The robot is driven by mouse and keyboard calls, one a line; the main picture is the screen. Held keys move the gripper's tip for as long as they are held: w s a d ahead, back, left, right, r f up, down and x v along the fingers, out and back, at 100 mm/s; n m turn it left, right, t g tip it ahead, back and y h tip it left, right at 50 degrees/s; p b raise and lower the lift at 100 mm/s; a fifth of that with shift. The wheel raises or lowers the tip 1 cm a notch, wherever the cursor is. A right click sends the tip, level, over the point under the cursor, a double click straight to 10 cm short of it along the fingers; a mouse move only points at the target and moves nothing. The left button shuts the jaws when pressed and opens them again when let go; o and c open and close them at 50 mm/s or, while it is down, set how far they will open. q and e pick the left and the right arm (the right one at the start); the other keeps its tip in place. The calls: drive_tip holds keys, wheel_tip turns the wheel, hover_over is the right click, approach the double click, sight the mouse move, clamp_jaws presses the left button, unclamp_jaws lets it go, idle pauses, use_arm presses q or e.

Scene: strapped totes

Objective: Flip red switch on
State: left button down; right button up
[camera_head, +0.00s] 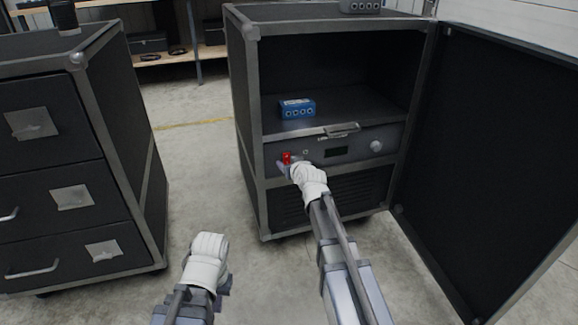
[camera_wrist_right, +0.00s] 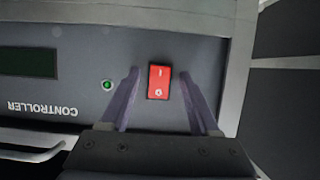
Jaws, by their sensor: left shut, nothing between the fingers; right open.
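The red switch (camera_head: 286,157) sits at the left end of the controller panel (camera_head: 350,148) in the open cabinet. In the right wrist view the red rocker switch (camera_wrist_right: 160,82) shows a line mark at its top and a round mark at its bottom. My right gripper (camera_head: 284,166) is open, with its fingers (camera_wrist_right: 160,84) on either side of the switch in that view. Whether they touch the panel I cannot tell. My left gripper (camera_head: 208,240) is shut and empty, low over the floor, away from the cabinet.
A small green indicator (camera_wrist_right: 107,85) is beside the switch. A blue box (camera_head: 297,109) sits on the shelf above the panel. The cabinet door (camera_head: 485,150) stands open at right. A drawer cabinet (camera_head: 125,150) stands at left, with clear floor between the cabinets.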

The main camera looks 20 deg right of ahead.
clamp_jaws()
idle(0.4)
drive_tip(key=shift+f+t+b, duration=0.2)
drive_tip(key=shift+t+b, duration=0.5)
drive_tip(key=shift+b, duration=0.9)
drive_tip(key=shift+f+t+b, duration=0.15)
drive_tip(key=shift+t+b, duration=0.55)
drive_tip(key=shift+b, duration=0.85)
unclamp_jaws()
